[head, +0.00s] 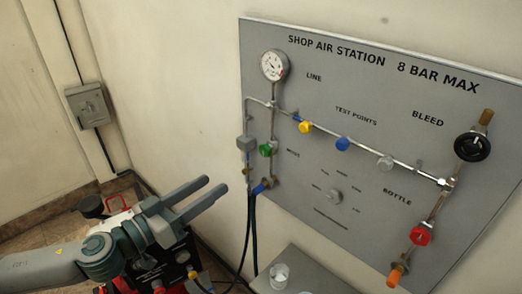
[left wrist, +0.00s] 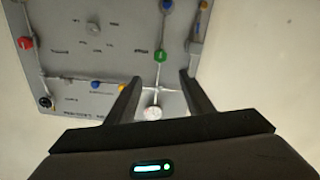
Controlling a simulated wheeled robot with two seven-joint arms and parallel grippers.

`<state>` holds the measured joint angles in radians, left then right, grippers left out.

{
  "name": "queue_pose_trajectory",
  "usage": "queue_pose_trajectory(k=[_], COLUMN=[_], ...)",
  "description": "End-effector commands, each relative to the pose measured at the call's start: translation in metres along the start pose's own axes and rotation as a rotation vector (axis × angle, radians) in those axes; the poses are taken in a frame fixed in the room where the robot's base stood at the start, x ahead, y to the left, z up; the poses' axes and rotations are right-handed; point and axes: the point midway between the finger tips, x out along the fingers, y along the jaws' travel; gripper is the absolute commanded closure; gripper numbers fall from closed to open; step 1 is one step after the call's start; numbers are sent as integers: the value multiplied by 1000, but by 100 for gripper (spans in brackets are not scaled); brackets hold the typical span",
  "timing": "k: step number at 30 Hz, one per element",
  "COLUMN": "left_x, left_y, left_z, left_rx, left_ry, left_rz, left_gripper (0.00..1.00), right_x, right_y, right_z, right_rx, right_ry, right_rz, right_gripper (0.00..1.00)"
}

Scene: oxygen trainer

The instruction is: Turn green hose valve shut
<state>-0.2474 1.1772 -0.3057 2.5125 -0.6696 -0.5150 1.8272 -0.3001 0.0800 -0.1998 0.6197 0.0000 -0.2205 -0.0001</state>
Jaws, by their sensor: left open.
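The green valve knob (head: 266,150) is on the left vertical pipe of the grey wall panel, below the pressure gauge. It also shows in the left wrist view (left wrist: 160,56), a little beyond the fingertips and lined up between them. My left gripper (head: 216,186) is open and empty, its two fingers pointing up and right toward the panel. In the head view it is to the lower left of the green knob, apart from it. A dark hose (head: 252,225) with a blue fitting hangs below the knob. My right gripper is not in view.
The panel (head: 300,210) carries a gauge (head: 273,65), yellow (head: 306,127), blue (head: 343,144) and grey (head: 385,163) knobs, a black handwheel (head: 472,147) and a red knob (head: 420,235). A grey bench (head: 315,268) with a clear cup (head: 279,276) stands below. A switch box (head: 90,105) is at left.

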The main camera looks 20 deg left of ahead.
Motion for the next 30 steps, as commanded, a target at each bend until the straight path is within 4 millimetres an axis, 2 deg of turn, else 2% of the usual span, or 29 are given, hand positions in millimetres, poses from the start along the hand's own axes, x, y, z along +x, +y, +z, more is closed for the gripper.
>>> queue_pose_trajectory(k=[14, 30], left_x=[4, 27], left_y=[-1, -2], left_z=[1, 1], left_rx=[2, 3], left_ry=[2, 3], left_rz=[-1, -1], left_gripper=[52, 52], right_x=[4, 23], right_y=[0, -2], right_z=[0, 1], right_rx=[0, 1], right_ry=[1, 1], right_rz=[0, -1], right_gripper=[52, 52])
